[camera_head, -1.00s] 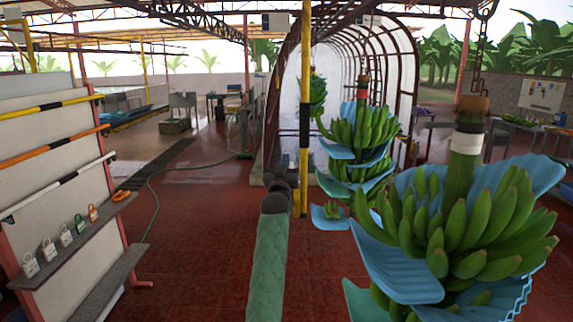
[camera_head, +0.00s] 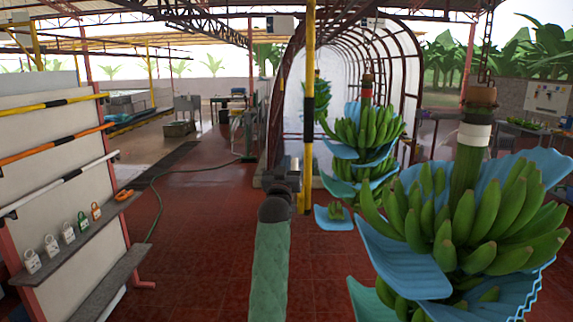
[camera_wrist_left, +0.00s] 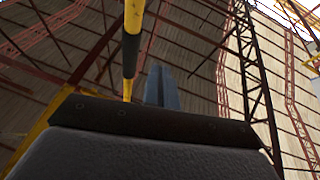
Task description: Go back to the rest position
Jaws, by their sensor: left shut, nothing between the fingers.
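My left arm, in a green sleeve, comes up from the bottom middle of the head view. Its left gripper (camera_head: 294,163) points up and away, just left of the yellow and black post. In the left wrist view its blue-grey fingers (camera_wrist_left: 162,87) are together with nothing between them. The nearest banana bunch (camera_head: 470,225) hangs on the right with blue sheets (camera_head: 405,262) between its hands, apart from the gripper. My right gripper is out of view.
A yellow and black post (camera_head: 309,110) stands close behind the gripper in the head view. More bunches (camera_head: 365,130) hang along the arched tunnel (camera_head: 285,105). A shelf rack (camera_head: 85,235) with tags stands at left. The red floor between is open.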

